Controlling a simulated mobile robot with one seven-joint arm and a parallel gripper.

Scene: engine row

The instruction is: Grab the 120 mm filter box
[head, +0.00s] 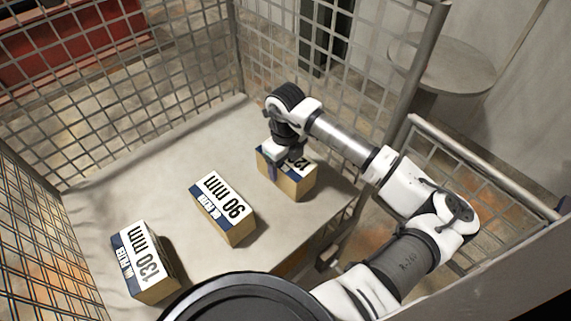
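The 120 mm filter box (297,185) is a brown carton with a blue and white label, at the right of the cage floor. Only part of its number shows; my arm hides the rest. My gripper (273,172) points down at the left part of this box, with a dark finger in front of its near side. I cannot see both fingertips, nor whether they touch the box or are closed on it.
A 90 mm box (225,208) lies in the middle and a 130 mm box (146,262) at the lower left, both on the grey cage floor (150,165). Wire mesh walls (150,80) stand around. A round table (445,65) is outside at upper right.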

